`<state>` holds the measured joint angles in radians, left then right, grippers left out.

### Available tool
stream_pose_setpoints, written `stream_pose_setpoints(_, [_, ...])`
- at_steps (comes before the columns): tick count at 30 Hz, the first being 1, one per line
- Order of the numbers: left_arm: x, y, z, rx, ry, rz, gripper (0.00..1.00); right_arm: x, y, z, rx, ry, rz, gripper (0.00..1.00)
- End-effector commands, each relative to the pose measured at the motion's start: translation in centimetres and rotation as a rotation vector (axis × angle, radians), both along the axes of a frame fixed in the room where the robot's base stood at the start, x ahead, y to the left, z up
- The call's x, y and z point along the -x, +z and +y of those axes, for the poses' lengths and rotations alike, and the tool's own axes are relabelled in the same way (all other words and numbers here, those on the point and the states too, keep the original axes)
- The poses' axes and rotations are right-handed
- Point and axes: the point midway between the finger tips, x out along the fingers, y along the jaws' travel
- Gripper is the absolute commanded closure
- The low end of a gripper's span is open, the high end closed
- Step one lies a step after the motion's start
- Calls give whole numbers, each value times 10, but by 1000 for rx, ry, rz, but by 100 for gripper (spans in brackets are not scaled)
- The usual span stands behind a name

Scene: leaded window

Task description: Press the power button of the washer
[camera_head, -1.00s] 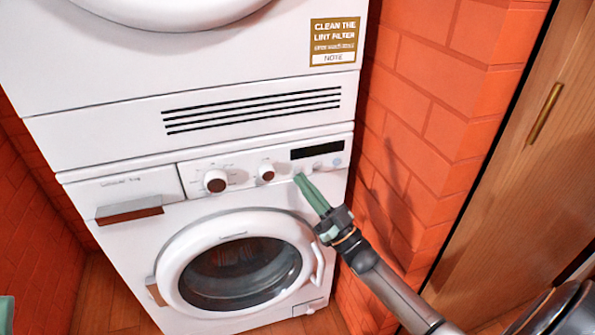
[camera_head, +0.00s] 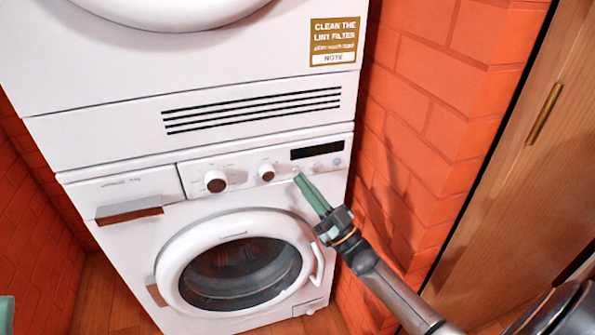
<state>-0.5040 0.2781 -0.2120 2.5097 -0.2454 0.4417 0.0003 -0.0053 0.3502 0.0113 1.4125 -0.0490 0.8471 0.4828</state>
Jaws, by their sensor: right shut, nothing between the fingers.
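The white washer (camera_head: 135,232) stands below a white dryer, with a round glass door (camera_head: 241,272) in its front. Its control panel has two knobs (camera_head: 215,181), a dark display (camera_head: 316,149) and small buttons to the right. My right gripper (camera_head: 299,177) is shut and empty, its green fingertips at the panel just below the display's left end. The tips cover part of the panel there; I cannot tell whether they touch it. A light round button (camera_head: 337,162) shows to the right of the tips. At the lower left edge a green bit (camera_head: 6,312) shows, probably my left gripper; its jaws are not visible.
The dryer (camera_head: 100,75) sits on top of the washer, with a lint filter label (camera_head: 335,42). An orange brick wall (camera_head: 425,110) stands close on the right, beside a wooden door (camera_head: 530,170). Another brick wall (camera_head: 35,220) is on the left.

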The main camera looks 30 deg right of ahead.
Motion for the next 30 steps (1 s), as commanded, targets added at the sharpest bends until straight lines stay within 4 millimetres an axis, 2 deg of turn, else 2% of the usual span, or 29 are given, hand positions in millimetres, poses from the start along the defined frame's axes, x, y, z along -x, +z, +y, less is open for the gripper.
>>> stream_pose_setpoints(30, [0, -5, 0, 0, 0, 0, 100, -9, 0, -2, 0, 0, 0, 100])
